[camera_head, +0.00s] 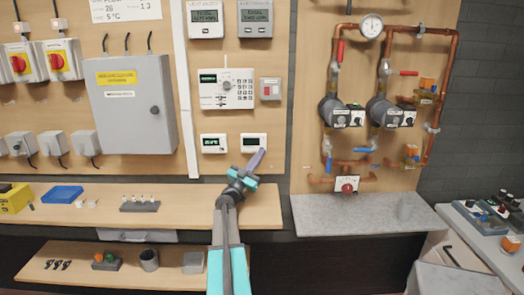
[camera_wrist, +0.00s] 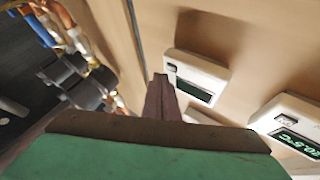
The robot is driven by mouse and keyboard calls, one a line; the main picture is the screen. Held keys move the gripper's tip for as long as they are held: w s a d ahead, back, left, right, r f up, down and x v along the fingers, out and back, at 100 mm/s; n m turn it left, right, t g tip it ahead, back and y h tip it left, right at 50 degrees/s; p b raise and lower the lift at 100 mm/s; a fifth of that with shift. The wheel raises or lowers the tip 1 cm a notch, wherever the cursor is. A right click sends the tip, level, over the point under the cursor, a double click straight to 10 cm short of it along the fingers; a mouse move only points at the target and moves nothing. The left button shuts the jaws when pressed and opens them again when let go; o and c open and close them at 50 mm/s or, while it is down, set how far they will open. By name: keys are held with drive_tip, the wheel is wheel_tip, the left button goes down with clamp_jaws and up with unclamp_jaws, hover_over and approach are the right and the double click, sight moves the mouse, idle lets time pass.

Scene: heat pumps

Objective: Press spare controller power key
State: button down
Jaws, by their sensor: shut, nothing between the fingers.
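Two small white controllers hang side by side on the wooden board. The right one (camera_head: 249,137) has a dark, blank-looking display; in the wrist view it (camera_wrist: 208,70) is just beyond my fingertips. The left controller (camera_head: 214,136) has a lit display, which reads about 20.5 °C in the wrist view (camera_wrist: 280,113). I cannot read which is labelled spare. My gripper (camera_head: 260,154) is shut and empty at the right controller's lower right. Its fingertips (camera_wrist: 161,80) overlap that controller's edge in the wrist view. I cannot tell whether they touch it.
A white keypad panel (camera_head: 227,89) and a small box with a red part (camera_head: 270,88) sit above the controllers. A wooden shelf (camera_head: 180,208) runs below, with a small grey rack (camera_head: 139,207). Copper pipes and pumps (camera_head: 381,109) stand to the right.

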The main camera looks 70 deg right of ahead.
drive_tip(key=shift+w+d, duration=0.25)
drive_tip(key=shift+d, duration=0.35)
idle(1.1)
drive_tip(key=shift+s+a+b, duration=0.3)
drive_tip(key=shift+a+b, duration=0.05)
drive_tip(key=shift+a, duration=0.35)
drive_tip(key=a, duration=0.1)
drive_tip(key=s+a, duration=0.1)
drive_tip(key=a, duration=0.2)
drive_tip(key=shift+s+a+b, duration=0.35)
drive_tip(key=shift+s+b, duration=0.05)
idle(0.4)
drive_tip(key=shift+r, duration=0.1)
idle(0.4)
